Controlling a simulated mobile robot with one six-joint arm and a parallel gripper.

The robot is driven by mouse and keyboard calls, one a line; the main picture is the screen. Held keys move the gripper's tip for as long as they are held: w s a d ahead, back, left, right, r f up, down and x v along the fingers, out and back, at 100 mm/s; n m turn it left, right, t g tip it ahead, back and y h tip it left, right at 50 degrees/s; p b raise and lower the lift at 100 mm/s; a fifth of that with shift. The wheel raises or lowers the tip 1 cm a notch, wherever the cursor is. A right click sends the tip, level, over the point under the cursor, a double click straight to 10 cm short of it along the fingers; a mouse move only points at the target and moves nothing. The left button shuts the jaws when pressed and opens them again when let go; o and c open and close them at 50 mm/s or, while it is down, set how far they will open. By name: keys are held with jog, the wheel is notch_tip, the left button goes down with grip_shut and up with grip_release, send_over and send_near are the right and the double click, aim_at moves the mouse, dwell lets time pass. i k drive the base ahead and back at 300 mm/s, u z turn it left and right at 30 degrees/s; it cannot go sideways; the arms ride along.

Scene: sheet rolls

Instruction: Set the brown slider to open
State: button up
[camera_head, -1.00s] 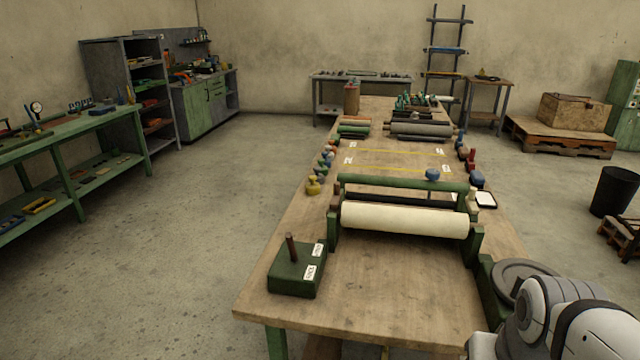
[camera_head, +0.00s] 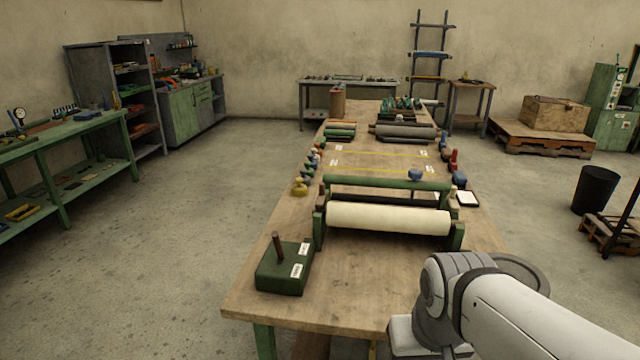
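A green box (camera_head: 273,279) sits at the near left corner of the wooden table (camera_head: 340,294). A brown peg (camera_head: 277,246) stands up from the box's top, toward its left side; it looks like the brown slider. Two small white labels (camera_head: 297,270) are on the box to the right of the peg, too small to read. My arm (camera_head: 490,308) reaches in from the lower right. My gripper is not visible in this view.
A cream roll (camera_head: 388,218) lies in a green frame behind the box. Several knobs line both table edges. The table top right of the box is clear. Open floor lies left of the table.

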aim_at(321, 199)
jog(key=i, duration=1)
jog(key=u, duration=0.05)
